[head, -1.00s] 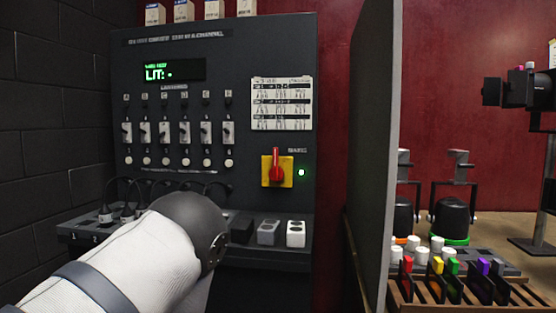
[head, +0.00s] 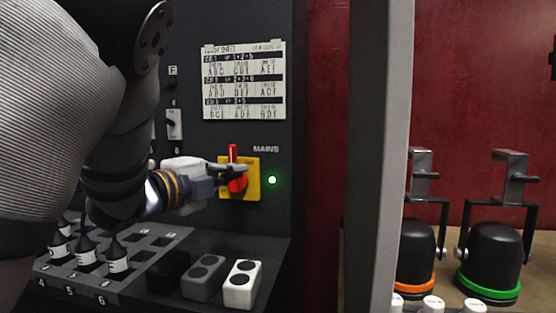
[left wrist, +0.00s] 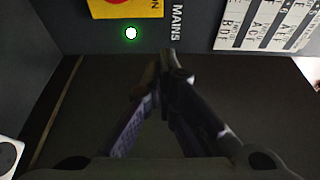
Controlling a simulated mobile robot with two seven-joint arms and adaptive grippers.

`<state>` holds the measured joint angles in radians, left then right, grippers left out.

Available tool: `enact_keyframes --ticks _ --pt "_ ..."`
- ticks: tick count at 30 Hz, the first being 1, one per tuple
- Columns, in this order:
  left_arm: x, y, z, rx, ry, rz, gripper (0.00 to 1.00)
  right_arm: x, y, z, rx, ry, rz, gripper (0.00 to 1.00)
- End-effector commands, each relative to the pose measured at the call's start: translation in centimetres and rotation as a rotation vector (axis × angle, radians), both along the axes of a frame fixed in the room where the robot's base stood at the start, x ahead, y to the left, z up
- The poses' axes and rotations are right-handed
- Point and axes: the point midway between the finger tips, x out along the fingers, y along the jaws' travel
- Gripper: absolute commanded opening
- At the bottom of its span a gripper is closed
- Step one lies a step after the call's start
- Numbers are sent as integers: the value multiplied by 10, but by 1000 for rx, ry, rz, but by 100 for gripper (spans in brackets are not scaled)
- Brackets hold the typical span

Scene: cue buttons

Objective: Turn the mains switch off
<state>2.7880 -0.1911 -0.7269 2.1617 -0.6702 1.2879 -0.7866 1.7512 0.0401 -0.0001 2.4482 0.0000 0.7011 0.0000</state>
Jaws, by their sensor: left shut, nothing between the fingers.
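The mains switch is a red rotary handle (head: 232,153) on a yellow plate (head: 254,188), with its handle pointing straight up. The green lamp (head: 272,180) to its right is lit. My left gripper (head: 242,170) is in front of the switch and hides part of the red knob; I cannot tell whether it touches. In the left wrist view the fingers (left wrist: 158,68) are shut and empty, with the yellow plate (left wrist: 135,9) and lit lamp (left wrist: 131,33) at the top edge. My right gripper is out of view.
A printed chart (head: 243,85) is above the switch. Below it, the panel's ledge holds a white block (head: 243,285), a grey block (head: 204,278) and several labelled plugs. A grey divider (head: 380,150) stands at the right, with lamps on a bench beyond.

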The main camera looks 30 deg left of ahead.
Motion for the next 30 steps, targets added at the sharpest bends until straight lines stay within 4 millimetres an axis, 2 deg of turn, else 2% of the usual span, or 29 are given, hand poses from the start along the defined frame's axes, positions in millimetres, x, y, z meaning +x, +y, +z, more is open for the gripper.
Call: enact_keyframes --ticks 5,17,19,23,30 --pt "15 -1 1 1 -2 -1 0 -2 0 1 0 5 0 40" --pt "102 -10 -3 -2 2 0 0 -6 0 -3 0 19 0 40" --pt "96 5 0 -4 -3 5 0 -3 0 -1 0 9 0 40" --pt "92 21 1 -3 -4 3 0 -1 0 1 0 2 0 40" --pt "90 29 0 -2 -2 0 0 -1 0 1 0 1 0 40"
